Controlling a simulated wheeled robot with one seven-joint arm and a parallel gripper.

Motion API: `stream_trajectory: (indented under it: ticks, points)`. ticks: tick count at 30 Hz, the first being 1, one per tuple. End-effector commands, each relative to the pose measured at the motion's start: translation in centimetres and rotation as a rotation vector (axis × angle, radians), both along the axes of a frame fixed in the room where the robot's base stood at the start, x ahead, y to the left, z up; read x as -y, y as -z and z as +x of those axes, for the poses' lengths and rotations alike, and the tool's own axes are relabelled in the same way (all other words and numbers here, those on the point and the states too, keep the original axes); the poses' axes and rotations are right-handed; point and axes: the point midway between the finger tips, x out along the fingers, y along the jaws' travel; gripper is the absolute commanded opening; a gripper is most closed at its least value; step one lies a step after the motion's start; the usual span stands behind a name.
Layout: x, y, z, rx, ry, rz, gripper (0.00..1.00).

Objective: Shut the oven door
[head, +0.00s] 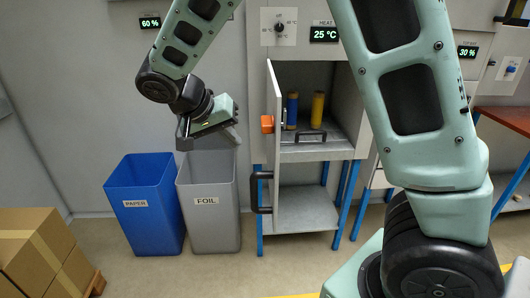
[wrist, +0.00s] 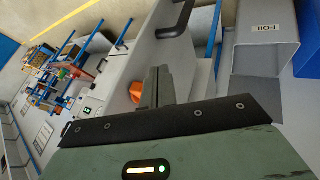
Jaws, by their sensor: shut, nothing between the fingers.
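The oven door (head: 274,155) stands wide open, seen nearly edge-on at the left of the oven (head: 320,150). It has an orange latch (head: 267,124) and a black handle (head: 260,192). In the wrist view the door is a grey panel (wrist: 122,70), with its orange latch (wrist: 137,91) beside my fingers and its black handle (wrist: 180,20) at the top. My gripper (head: 183,138) is shut and empty, to the left of the door in the head view. In the wrist view my fingertips (wrist: 154,70) overlap the panel; I cannot tell whether they touch it.
A blue PAPER bin (head: 147,215) and a grey FOIL bin (head: 208,215) stand below my gripper, left of the door. Blue (head: 292,110) and yellow (head: 317,110) cylinders stand inside the oven. Cardboard boxes (head: 35,250) are at the lower left. The floor before the oven looks clear.

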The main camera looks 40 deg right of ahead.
Motion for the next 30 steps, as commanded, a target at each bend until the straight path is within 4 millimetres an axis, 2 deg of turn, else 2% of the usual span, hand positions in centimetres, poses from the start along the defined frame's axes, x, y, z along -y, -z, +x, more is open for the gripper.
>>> stream_trajectory:
  ticks: [12, 21, 30]
  points:
    - [5.1, 6.5, 0.0, -0.009, 0.000, 0.001, 0.00]
    - [7.9, 6.4, -2.0, -0.003, -0.002, 0.004, 0.00]
    - [8.2, 6.6, -2.2, -0.003, -0.002, 0.003, 0.00]
